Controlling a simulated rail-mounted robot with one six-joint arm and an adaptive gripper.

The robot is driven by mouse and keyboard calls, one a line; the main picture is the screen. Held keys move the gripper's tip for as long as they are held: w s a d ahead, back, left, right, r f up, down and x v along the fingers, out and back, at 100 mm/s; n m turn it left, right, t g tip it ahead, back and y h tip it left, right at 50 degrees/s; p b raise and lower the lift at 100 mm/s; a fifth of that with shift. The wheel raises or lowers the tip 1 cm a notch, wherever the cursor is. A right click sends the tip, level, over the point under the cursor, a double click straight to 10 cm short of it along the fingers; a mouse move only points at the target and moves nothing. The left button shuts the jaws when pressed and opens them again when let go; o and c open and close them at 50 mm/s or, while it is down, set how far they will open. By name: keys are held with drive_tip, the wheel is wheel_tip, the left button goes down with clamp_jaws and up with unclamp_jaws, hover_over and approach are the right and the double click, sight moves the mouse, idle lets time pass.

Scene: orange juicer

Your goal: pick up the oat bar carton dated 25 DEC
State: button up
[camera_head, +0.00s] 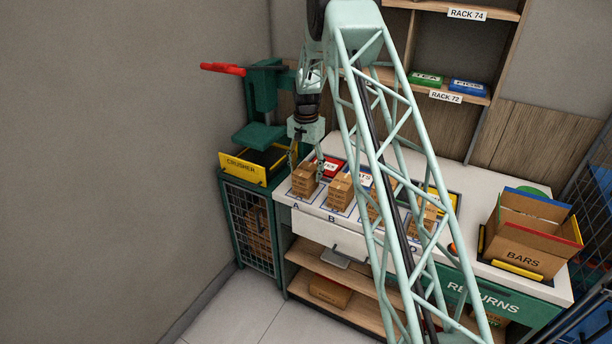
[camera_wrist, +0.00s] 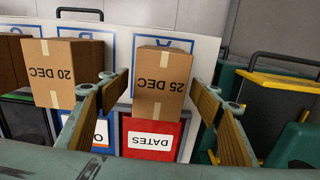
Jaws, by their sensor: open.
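The oat bar carton dated 25 DEC (camera_wrist: 160,82) is a brown box with pale tape, its date upside down in the wrist view. It appears to be the carton (camera_head: 304,181) at spot A on the counter in the head view. My gripper (camera_head: 306,158) is open above that carton, fingers pointing down. In the wrist view, its two fingers (camera_wrist: 161,98) stand on either side of the carton, with gaps showing. A similar carton dated 20 DEC (camera_wrist: 66,75) stands to the left in the wrist view; it seems to be the one at spot B (camera_head: 341,191).
A red DATES box (camera_wrist: 151,140) lies close by the carton. The green crusher (camera_head: 262,115) with its yellow-fronted tray (camera_head: 243,167) stands left of the counter. A BARS box (camera_head: 519,246) stands at the right end. More cartons are partly hidden behind my arm.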

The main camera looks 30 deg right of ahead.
sight(306, 169)
idle(0.4)
drive_tip(key=c, duration=1.1)
drive_tip(key=shift+o, duration=0.2)
drive_tip(key=shift+r, duration=0.1)
drive_tip(key=shift+r+b, duration=0.45)
drive_tip(key=shift+r, duration=4.5)
